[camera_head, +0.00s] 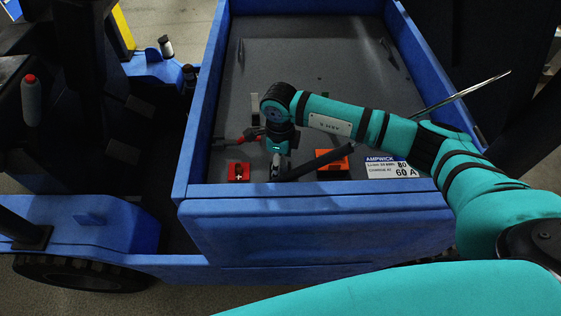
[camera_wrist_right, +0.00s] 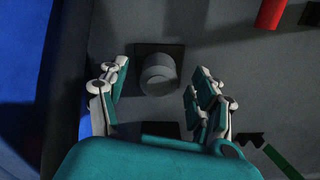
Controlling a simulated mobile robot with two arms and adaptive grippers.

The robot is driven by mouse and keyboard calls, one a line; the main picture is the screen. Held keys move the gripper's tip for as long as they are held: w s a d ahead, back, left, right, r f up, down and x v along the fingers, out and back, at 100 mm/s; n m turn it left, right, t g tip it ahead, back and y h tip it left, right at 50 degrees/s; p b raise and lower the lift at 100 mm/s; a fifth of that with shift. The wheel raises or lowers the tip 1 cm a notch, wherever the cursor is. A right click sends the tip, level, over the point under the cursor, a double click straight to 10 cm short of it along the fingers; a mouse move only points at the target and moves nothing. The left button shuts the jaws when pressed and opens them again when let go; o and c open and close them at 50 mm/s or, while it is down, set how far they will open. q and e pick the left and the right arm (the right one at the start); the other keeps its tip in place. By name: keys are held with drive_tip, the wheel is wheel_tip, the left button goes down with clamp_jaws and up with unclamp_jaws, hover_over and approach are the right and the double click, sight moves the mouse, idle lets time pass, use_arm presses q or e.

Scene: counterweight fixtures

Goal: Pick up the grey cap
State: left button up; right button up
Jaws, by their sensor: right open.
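The grey cap (camera_wrist_right: 158,73) is a round, short cylinder on a dark square base (camera_wrist_right: 178,50) in the right wrist view. My right gripper (camera_wrist_right: 160,80) is open, with one finger on each side of the cap and visible gaps between. Its height over the cap is hard to judge. In the head view my right gripper (camera_head: 276,168) points down over the grey bed near the front blue wall. I cannot make out the cap there; the hand and arm may hide it. My left gripper is not in view.
A red block (camera_head: 238,172) and an orange block (camera_head: 333,160) lie near the front of the bed (camera_head: 330,75). Blue walls (camera_head: 200,110) enclose it. A white label (camera_head: 390,168) is at right. The wrist view shows a red cylinder (camera_wrist_right: 271,12) and a green piece (camera_wrist_right: 283,161).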

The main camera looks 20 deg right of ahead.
drive_tip(key=c, duration=0.8)
wheel_tip(320, 180, up, 9)
drive_tip(key=b, duration=0.2)
drive_tip(key=shift+r+b, duration=0.1)
drive_tip(key=shift+b, duration=0.25)
drive_tip(key=shift+r, duration=0.45)
